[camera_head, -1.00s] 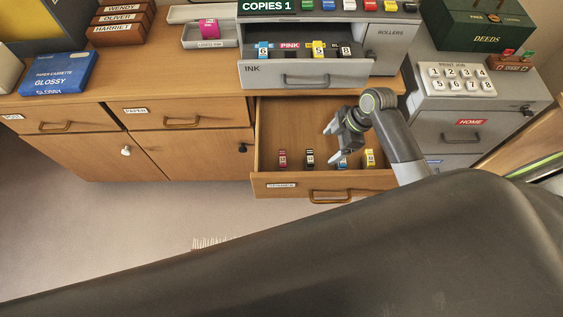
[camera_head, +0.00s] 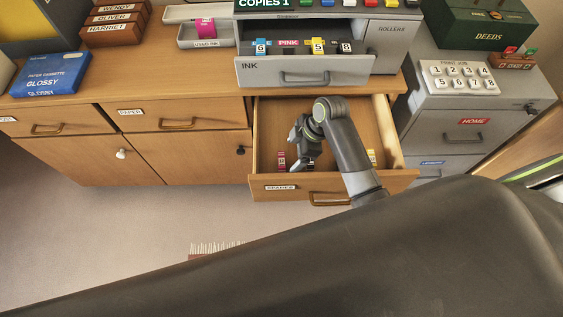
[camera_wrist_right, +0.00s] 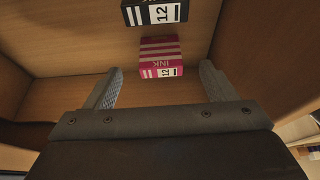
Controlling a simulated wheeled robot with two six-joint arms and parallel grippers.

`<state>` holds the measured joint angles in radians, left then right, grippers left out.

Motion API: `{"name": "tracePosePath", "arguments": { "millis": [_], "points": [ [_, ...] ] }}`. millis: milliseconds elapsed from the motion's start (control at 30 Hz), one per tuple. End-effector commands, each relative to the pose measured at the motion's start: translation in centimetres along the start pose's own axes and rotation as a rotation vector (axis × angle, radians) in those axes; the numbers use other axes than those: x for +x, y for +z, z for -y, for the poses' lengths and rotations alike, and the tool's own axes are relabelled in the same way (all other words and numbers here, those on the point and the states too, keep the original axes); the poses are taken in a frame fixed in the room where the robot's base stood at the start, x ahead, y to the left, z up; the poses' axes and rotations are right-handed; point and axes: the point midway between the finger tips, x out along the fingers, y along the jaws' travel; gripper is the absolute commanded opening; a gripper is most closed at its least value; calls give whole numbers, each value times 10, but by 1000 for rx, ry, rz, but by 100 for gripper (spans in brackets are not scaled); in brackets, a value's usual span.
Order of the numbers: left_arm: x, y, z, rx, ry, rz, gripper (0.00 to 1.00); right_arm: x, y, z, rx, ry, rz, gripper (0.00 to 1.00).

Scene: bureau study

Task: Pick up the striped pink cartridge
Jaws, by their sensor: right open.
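The striped pink cartridge (camera_head: 281,160) stands in the open wooden drawer (camera_head: 337,184), at its left. My right gripper (camera_head: 297,155) is inside the drawer, just right of the cartridge in the head view. In the wrist view its open fingers (camera_wrist_right: 161,72) lie to either side of the cartridge's line, with the cartridge at or just beyond the tips; contact cannot be told. My left gripper is not in view.
A black cartridge (camera_wrist_right: 155,12) stands close beside the pink one. A yellow cartridge (camera_head: 372,157) stands at the drawer's right. The drawer walls surround my gripper. Above is the grey INK tray (camera_head: 300,72) with several cartridges. Another pink cartridge (camera_head: 205,27) lies in a grey tray.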

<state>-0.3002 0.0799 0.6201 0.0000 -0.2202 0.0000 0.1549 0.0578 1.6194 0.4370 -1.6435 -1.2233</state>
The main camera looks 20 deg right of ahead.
Motion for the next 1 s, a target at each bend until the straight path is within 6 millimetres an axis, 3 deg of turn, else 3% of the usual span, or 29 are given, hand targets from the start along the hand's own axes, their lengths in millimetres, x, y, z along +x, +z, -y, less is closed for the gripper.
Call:
{"name": "tracePosePath", "arguments": {
  "millis": [267,500,833,1000],
  "points": [
    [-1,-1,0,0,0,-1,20,10,-22,0,0,-2,-3,78],
    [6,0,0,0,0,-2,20,50,-17,1,1,-2,1,78],
    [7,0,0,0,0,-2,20,58,-17,0,0,0,1,78],
    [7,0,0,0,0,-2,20,58,-17,0,0,0,1,59]
  ]
}}
